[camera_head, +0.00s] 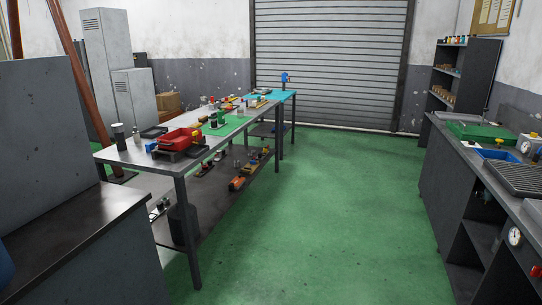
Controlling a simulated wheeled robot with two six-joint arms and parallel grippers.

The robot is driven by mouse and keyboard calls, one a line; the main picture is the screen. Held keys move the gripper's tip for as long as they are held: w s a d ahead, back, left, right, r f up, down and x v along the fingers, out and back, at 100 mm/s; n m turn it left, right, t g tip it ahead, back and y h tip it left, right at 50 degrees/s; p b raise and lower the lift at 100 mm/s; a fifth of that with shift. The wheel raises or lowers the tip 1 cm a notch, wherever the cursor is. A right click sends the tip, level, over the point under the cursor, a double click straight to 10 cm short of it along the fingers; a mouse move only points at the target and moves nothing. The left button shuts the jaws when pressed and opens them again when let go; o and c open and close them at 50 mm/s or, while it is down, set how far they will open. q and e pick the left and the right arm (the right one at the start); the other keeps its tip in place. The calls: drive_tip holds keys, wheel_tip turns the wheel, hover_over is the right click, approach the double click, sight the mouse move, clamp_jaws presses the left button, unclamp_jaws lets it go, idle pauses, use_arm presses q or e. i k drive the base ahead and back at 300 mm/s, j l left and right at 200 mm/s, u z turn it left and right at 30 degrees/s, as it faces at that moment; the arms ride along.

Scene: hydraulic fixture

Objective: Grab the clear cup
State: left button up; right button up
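I cannot make out a clear cup for certain. A small pale, upright object (136,135) stands near the left end of the long metal table (125,157), next to a dark cylinder (119,136). It is too small to tell whether it is a clear cup. Neither of my grippers is in view.
The table also carries a red bin (181,138), a green mat (229,124) and small items; its lower shelf holds several more. A dark counter (75,225) stands at left, a workbench with a green tray (478,131) at right. Green floor (320,220) between is clear.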

sight(239, 111)
drive_tip(key=i, duration=2.05)
drive_tip(key=i+j, duration=0.1)
drive_tip(key=i, duration=1.9)
drive_tip(key=l+z, duration=0.05)
drive_tip(key=l, duration=0.05)
